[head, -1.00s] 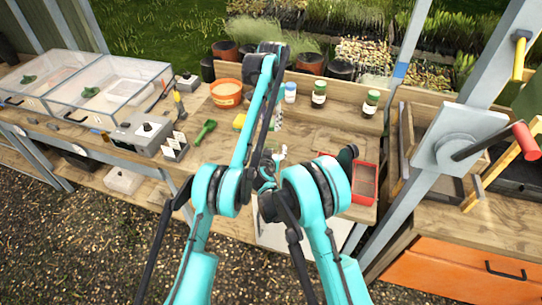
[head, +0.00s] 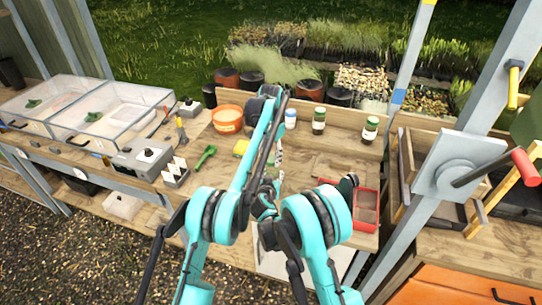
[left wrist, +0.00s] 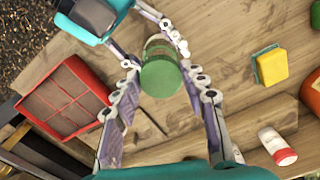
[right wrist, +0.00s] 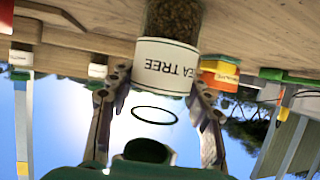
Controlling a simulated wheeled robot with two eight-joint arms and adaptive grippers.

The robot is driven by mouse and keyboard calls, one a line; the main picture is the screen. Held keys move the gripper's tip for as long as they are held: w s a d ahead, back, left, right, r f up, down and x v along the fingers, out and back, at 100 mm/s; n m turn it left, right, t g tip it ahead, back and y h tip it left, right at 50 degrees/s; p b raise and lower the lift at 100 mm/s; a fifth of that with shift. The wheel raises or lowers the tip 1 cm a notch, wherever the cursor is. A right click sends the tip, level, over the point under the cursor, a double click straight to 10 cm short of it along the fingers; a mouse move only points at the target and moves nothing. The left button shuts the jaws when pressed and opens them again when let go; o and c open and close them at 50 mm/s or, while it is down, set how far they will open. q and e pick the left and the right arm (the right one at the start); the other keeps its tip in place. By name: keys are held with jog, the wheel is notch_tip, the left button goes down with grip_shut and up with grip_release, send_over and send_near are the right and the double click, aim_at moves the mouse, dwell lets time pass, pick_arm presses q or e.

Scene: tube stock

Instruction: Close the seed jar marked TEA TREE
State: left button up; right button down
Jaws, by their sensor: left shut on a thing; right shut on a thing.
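The TEA TREE seed jar (right wrist: 166,66) is clear, with brown seeds and a white label. It appears upside down in the right wrist view. My right gripper (right wrist: 157,84) is shut on its body. The green lid (left wrist: 161,78) shows from above in the left wrist view, with the jar beneath it. My left gripper (left wrist: 160,88) is shut on the lid, fingertips on either side. A thin dark ring (right wrist: 155,115) shows beyond the label; I cannot tell whether the lid is seated. In the head view my arms largely hide the jar.
Other jars, one green-lidded (head: 319,120) and one farther right (head: 370,130), stand at the bench's back. A red tray (head: 366,207) lies right of my arms. An orange pot (head: 228,119), a yellow sponge (left wrist: 270,66) and a small white container (left wrist: 277,145) are nearby.

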pick_arm(q)
jog(key=shift+f, duration=0.3)
jog(key=shift+f, duration=0.15)
jog(key=shift+f, duration=0.75)
jog(key=shift+f, duration=0.55)
dwell(0.3)
